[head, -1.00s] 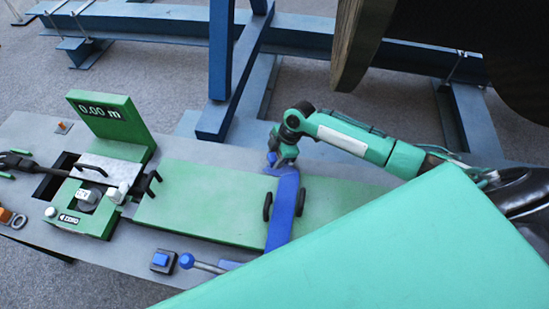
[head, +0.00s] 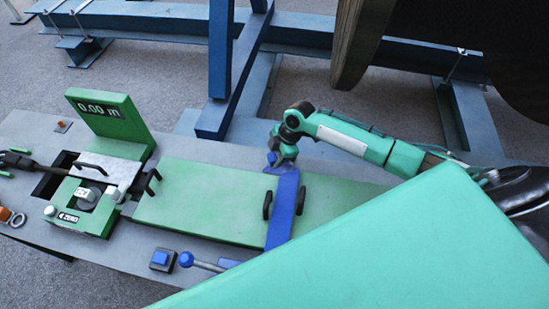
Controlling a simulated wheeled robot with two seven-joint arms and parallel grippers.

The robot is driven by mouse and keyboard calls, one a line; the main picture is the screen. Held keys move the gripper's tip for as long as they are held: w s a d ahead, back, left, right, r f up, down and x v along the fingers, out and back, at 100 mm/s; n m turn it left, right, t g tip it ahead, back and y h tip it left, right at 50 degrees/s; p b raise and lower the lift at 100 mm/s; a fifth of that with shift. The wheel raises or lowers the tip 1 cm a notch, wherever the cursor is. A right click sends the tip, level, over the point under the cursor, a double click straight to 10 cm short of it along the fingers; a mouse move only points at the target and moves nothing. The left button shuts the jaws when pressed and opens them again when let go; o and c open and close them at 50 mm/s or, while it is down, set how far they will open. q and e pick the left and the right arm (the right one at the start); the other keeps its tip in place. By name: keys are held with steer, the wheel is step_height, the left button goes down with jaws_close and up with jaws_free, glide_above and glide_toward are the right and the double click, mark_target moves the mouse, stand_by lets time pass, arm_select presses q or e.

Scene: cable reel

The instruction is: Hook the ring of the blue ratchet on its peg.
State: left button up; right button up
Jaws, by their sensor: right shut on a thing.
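My right gripper (head: 276,160) reaches in from the right, at the far end of a broad blue bar (head: 283,212). It is shut on a small blue part there. The gripper covers much of this part, so I cannot tell whether it is the blue ratchet. My left gripper does not show.
A green counter panel (head: 109,117) reading 0.00 m stands at the left, behind the measuring unit (head: 82,206). A blue-knobbed lever (head: 186,259) and a blue button (head: 161,258) are at the front. The green bed (head: 205,202) left of the bar is clear. Blue frame beams stand behind.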

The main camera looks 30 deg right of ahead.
steer(key=shift+f, duration=0.4)
stand_by(0.4)
steer(key=o, duration=1.2)
steer(key=b+v, duration=0.3)
steer(key=v, duration=1)
steer(key=shift+d+r, duration=0.15)
steer(key=shift+r, duration=0.25)
